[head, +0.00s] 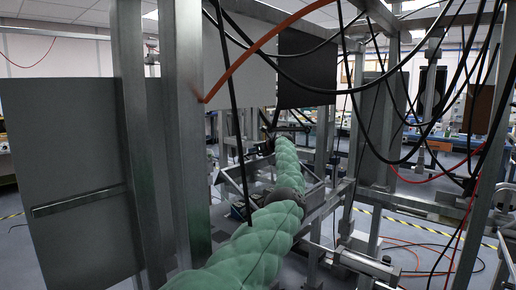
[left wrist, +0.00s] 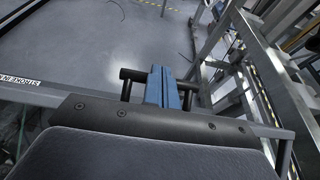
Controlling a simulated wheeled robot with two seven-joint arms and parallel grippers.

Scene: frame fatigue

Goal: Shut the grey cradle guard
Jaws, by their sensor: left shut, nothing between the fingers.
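My left gripper (left wrist: 158,88) shows in the left wrist view as two blue fingers pressed together, with nothing between them. Its dark collar and grey pad fill the bottom of that view. In the head view my green-covered left arm reaches from the bottom towards the middle, and its far end is small and dark. A frame of grey bars (head: 232,183) beside the arm looks like the cradle guard; I cannot tell how far open it stands. A grey bar (left wrist: 60,96) with a label crosses below the gripper in the wrist view; contact is unclear. My right gripper is not in view.
Metal uprights (head: 186,130) stand close at the left, with a large grey panel (head: 75,150) behind. Black cables (head: 400,85) hang at the upper right. A metal cylinder (head: 365,263) lies low at the right. Open floor (left wrist: 100,50) shows beyond the gripper.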

